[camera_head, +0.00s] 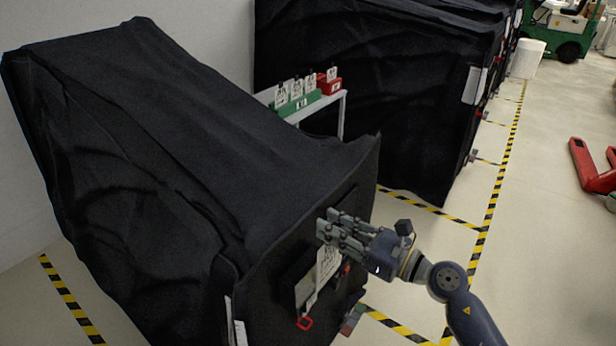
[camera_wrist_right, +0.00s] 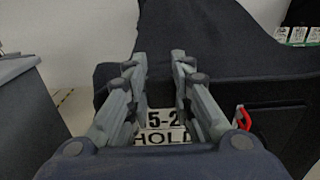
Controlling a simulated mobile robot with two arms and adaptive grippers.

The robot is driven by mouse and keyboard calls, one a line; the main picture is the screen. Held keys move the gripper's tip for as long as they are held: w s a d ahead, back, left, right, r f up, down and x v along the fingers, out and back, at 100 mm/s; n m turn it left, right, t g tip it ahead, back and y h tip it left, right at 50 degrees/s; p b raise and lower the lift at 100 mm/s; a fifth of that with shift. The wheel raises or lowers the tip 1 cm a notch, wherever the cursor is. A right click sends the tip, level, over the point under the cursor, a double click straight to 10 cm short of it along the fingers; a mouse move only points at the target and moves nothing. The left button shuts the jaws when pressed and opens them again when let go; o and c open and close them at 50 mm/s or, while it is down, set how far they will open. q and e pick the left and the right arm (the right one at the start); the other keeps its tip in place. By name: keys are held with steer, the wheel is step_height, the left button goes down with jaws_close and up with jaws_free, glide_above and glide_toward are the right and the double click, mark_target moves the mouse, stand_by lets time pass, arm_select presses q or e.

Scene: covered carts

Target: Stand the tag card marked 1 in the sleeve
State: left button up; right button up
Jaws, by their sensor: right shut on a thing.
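My right gripper (camera_head: 328,227) is at the near end of the front black-covered cart and is shut on a white tag card (camera_head: 328,262). The card hangs below the fingers. In the right wrist view the card (camera_wrist_right: 163,125) shows between the fingers (camera_wrist_right: 162,56), with "5-2" and "HOLD" legible; its upper part and any single 1 cannot be made out. A dark holder with a pale face, which looks like the sleeve (camera_head: 303,289), is on the cart's end just left of the card. I cannot tell whether card and sleeve touch. My left gripper is not in view.
A shelf (camera_head: 342,101) behind the front cart (camera_head: 150,110) bears a green holder (camera_head: 298,105) with several cards and a red holder (camera_head: 330,87) with one. Another covered cart (camera_head: 375,90) stands behind. Open floor (camera_head: 555,250) lies right, with a red pallet truck (camera_head: 590,172).

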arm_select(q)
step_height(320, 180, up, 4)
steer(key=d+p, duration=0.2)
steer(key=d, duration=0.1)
arm_select(e)
steer(key=w+a+r, duration=0.4)
arm_select(q)
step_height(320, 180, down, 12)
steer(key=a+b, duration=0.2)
steer(key=b, duration=0.9)
arm_select(e)
steer(key=f, duration=0.8)
steer(key=a+f, duration=0.1)
steer(key=f, duration=0.3)
steer(key=shift+f, duration=0.3)
arm_select(q)
steer(key=shift+b, duration=0.35)
arm_select(e)
steer(key=shift+f, duration=0.1)
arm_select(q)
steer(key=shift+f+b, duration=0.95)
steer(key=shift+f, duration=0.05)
arm_select(e)
steer(key=shift+f, duration=1)
steer(key=o, duration=1)
